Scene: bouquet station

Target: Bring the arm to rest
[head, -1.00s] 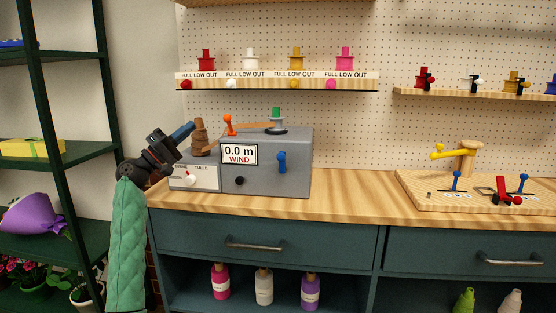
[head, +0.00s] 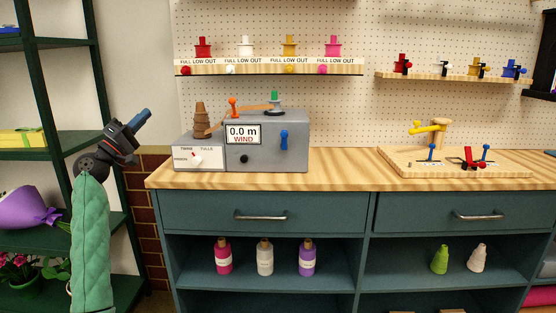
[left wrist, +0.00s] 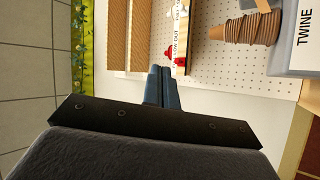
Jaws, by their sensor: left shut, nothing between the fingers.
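My left arm, in a green padded sleeve, comes up at the left of the head view. Its gripper (head: 145,115) has blue fingers that point up and to the right. They are shut with nothing between them. The gripper is in the air left of the counter, apart from the grey winding machine (head: 265,150). In the left wrist view the shut fingers (left wrist: 160,84) show at the middle, in front of the wall and pegboard. My right gripper does not show in either view.
The wooden counter (head: 340,165) carries the machine with its brown twine cone (head: 200,118), and a wooden jig board (head: 455,163). Dark green shelving (head: 50,154) stands left of my arm with a purple bouquet (head: 28,208). Spools stand on a wall shelf (head: 270,68).

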